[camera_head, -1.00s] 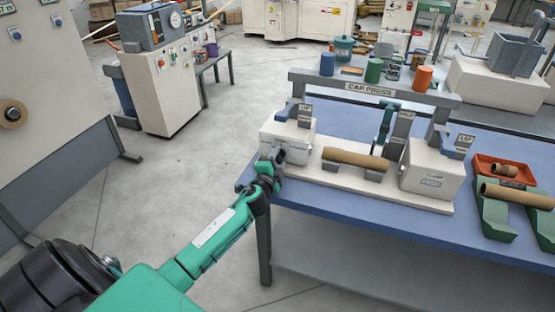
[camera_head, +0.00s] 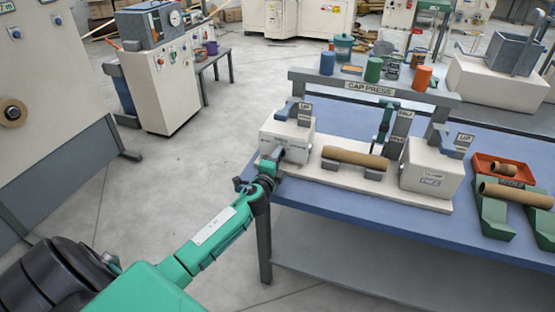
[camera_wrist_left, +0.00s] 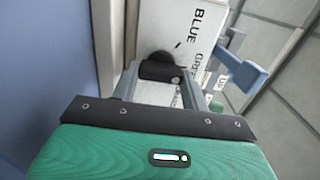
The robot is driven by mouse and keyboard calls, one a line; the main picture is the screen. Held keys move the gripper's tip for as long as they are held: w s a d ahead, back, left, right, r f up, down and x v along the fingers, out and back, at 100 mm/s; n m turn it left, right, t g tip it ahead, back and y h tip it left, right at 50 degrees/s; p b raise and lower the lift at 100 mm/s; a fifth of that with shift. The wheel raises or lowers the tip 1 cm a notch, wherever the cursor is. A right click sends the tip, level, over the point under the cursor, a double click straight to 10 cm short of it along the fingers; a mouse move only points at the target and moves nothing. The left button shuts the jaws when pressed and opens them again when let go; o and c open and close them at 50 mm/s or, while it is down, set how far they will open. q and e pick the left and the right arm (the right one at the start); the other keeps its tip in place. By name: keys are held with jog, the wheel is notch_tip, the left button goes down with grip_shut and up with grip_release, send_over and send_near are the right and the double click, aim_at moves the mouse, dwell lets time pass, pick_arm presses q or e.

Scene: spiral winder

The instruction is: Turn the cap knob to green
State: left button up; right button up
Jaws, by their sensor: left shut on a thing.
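The cap knob (camera_wrist_left: 160,71) is a dark knob on the white face of the press's left block (camera_head: 286,132). The wrist view shows the printed word BLUE and a partly hidden word starting with G beside it. My left gripper (camera_wrist_left: 162,78) is shut on the knob, with a grey finger on each side. In the head view my left gripper (camera_head: 276,158) reaches the side of the left block, and its fingers hide the knob there. I cannot tell which colour the knob points at. My right gripper is not in view.
The cap press holds a brown tube (camera_head: 355,158) lying between its two white blocks. It stands on a blue table (camera_head: 340,202). Blue levers rise near the blocks, one close to my left gripper. An orange tray (camera_head: 486,167) and green cradles lie to the right.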

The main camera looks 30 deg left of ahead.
pick_arm(q)
jog(key=o, duration=1)
jog(key=shift+s, duration=0.1)
jog(key=shift+b+v, duration=0.75)
jog(key=shift+v, duration=6.1)
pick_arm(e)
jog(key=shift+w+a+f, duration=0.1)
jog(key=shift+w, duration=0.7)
pick_arm(q)
jog(key=shift+d, duration=0.15)
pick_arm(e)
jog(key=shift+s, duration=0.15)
